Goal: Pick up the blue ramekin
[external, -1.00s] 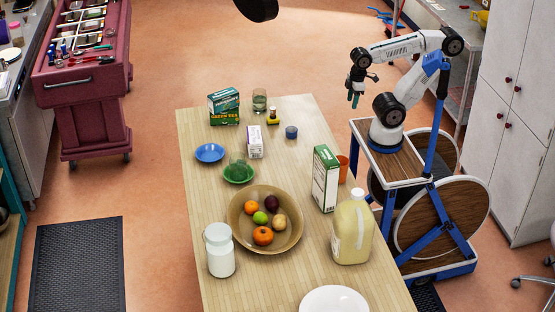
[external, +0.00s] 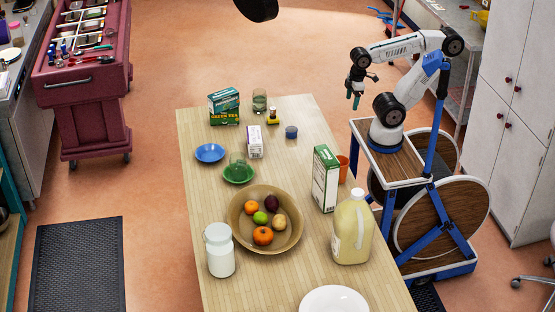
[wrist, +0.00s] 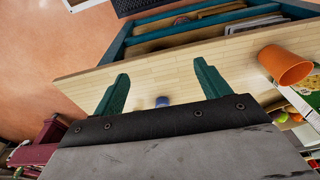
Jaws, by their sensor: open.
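The blue ramekin (external: 291,132) is a small dark blue cup standing on the wooden table (external: 190,240) near its far right edge. In the wrist view the ramekin (wrist: 162,101) shows small, between the two fingers and just past the gripper's dark edge. My gripper (external: 355,98) is raised off to the right of the table, apart from the ramekin. In the wrist view the two green fingers of my gripper (wrist: 160,85) are wide apart with nothing held between them.
An orange cup (external: 343,168), a green-and-white box (external: 326,180) and a large jug (external: 352,230) stand along the right edge. A small bottle (external: 272,117), a glass (external: 259,100) and a small carton (external: 255,142) stand near the ramekin. A fruit bowl (external: 238,242) is nearer the camera.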

